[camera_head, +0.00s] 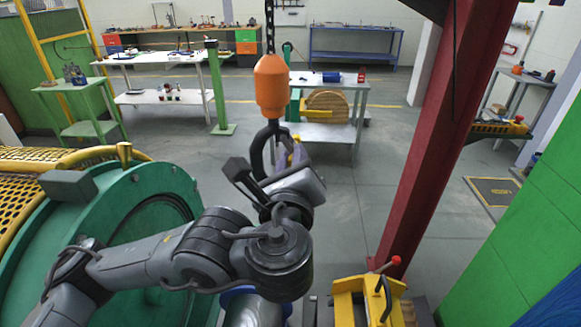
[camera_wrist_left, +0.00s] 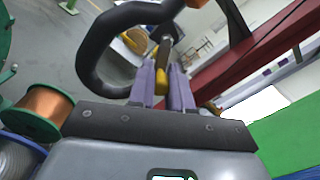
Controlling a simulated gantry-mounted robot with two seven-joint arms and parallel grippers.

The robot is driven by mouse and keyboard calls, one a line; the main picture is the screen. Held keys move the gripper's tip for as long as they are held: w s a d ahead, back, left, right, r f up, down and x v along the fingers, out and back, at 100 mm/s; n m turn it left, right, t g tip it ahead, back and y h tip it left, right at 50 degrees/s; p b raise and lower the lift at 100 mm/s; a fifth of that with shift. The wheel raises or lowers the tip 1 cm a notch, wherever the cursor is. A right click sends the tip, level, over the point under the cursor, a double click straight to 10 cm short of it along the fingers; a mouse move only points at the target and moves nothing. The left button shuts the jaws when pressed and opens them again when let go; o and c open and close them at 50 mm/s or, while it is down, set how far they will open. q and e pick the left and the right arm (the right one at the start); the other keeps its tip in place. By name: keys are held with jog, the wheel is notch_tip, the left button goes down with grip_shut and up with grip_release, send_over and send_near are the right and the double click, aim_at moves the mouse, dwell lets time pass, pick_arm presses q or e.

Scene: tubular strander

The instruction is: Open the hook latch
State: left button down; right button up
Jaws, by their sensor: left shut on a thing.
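A black crane hook (camera_head: 257,151) hangs under an orange block (camera_head: 271,86) on a chain. In the left wrist view the hook (camera_wrist_left: 88,58) curves across the upper left. My left gripper (camera_head: 291,152) is at the hook's right side in the head view, with my arm partly covering the hook's lower part. In the left wrist view its purple fingers (camera_wrist_left: 167,80) are shut on the latch (camera_wrist_left: 161,79), a narrow piece with a yellow end between them. The latch's exact angle to the hook is hard to tell. My right gripper is not in view.
A green round machine part (camera_head: 120,235) with yellow guarding stands at the left. A red column (camera_head: 440,140) rises at the right. A yellow fixture (camera_head: 365,300) stands at the bottom right. A copper spool (camera_wrist_left: 40,107) shows in the wrist view. Open floor lies beyond.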

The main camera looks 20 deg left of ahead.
pick_arm(q)
jog(key=shift+w+d+r+n+b, duration=0.1)
jog(key=shift+d+r+n+b, duration=0.25)
jog(key=shift+n+b, duration=1.2)
jog(key=shift+w+d+r+n+b, duration=0.15)
jog(key=shift+r+n+b, duration=0.6)
jog(key=shift+n, duration=1.3)
jog(key=shift+d+r+n+b, duration=0.2)
jog(key=shift+d+n+b, duration=0.05)
jog(key=shift+n+b, duration=1.45)
jog(key=shift+r, duration=0.1)
jog(key=c, duration=1.1)
grip_release()
jog(key=shift+o, duration=0.2)
